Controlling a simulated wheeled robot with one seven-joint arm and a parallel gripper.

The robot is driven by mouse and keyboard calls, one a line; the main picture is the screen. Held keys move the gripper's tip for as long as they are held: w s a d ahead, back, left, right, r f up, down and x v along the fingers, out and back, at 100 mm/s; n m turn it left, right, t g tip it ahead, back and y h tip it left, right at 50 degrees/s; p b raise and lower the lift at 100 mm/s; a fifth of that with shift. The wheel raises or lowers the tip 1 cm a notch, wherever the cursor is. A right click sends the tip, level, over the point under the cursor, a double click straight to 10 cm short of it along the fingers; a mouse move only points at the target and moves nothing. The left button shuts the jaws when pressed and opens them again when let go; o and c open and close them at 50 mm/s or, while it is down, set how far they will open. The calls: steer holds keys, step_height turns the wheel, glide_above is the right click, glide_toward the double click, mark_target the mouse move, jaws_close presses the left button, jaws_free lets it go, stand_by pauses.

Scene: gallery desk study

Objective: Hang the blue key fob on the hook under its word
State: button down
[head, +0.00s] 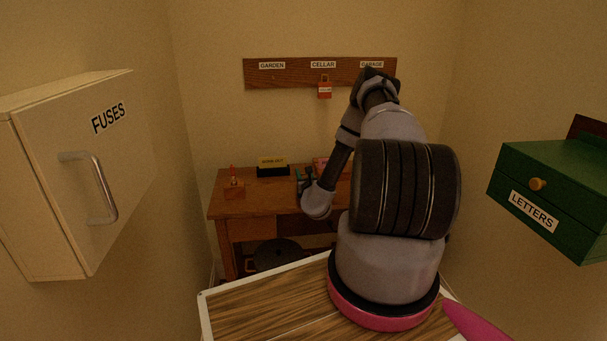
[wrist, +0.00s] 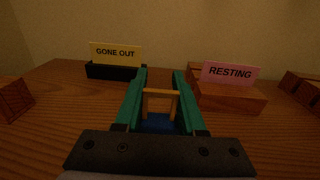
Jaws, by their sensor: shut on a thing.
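The blue key fob (wrist: 158,123) is between the teal fingers of my gripper (wrist: 160,74) in the wrist view. Its tan loop (wrist: 160,93) stands up between the fingers; most of its blue body is hidden, and no word on it can be read. In the head view my gripper (head: 304,180) is low over the desk, far below the hook board (head: 287,76). The board carries the labels GARDEN (head: 272,66), CELLAR (head: 323,65) and GARAGE (head: 371,65). A red fob (head: 324,90) hangs under CELLAR. My arm partly covers the GARAGE end.
A FUSES cabinet (head: 85,170) is at left, a green LETTERS box (head: 550,190) at right.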

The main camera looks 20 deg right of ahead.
steer(key=shift+f, duration=0.15)
steer(key=c, duration=0.5)
jaws_free()
steer(key=shift+s, duration=0.1)
